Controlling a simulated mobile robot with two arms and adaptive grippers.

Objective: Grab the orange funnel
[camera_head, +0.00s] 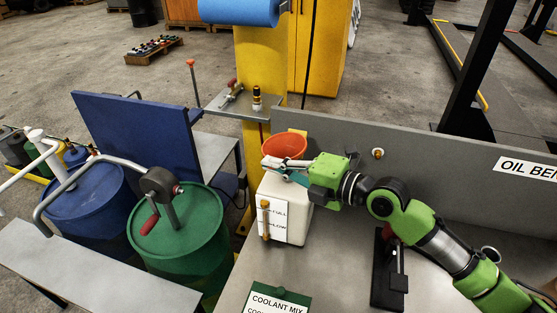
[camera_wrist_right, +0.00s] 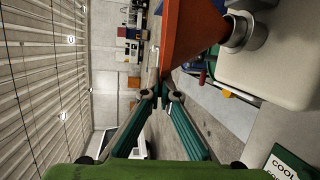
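The orange funnel (camera_head: 284,146) stands mouth up on the white tank (camera_head: 286,214) on the grey bench. My right gripper (camera_head: 284,168) reaches in from the right at the near side of the funnel. In the right wrist view the funnel (camera_wrist_right: 188,32) shows sideways, its narrow end at the tank's metal neck (camera_wrist_right: 243,33). There the tips of my right gripper (camera_wrist_right: 162,93) come nearly together on the edge of the funnel's rim. The gripper hides part of the funnel's near side in the head view. My left gripper is not in view.
A green drum (camera_head: 180,245) and a blue drum (camera_head: 90,200) with hand pumps stand left of the bench. A yellow post (camera_head: 262,75) with a small shelf rises behind the tank. A black stand (camera_head: 388,270) is on the bench, beneath my right arm.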

